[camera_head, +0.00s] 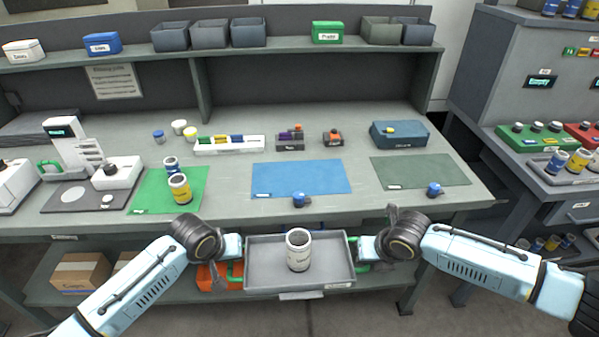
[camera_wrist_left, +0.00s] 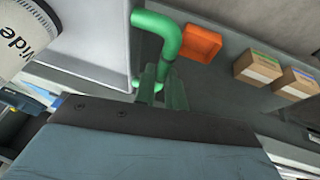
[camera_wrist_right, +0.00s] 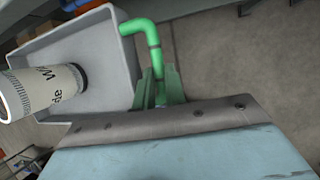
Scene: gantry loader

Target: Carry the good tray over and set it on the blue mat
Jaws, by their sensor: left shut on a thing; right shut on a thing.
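The grey tray (camera_head: 262,278) with green side handles is held up in front of the table's front edge, roughly level. A white can with dark bands (camera_head: 298,250) stands upright in it. My left gripper (camera_head: 236,262) is shut on the tray's left handle, a green bar also seen in the left wrist view (camera_wrist_left: 168,38). My right gripper (camera_head: 361,254) is shut on the right handle, which shows in the right wrist view (camera_wrist_right: 146,32). The blue mat (camera_head: 300,178) lies on the table beyond the tray. A small blue object (camera_head: 300,200) sits at its front edge.
A green mat (camera_head: 150,200) with cans is on the left. A dark green mat (camera_head: 420,170) is on the right, with a blue object (camera_head: 434,189) at its front edge. A white rack (camera_head: 230,145), small bins and a blue box (camera_head: 398,135) stand behind the mats.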

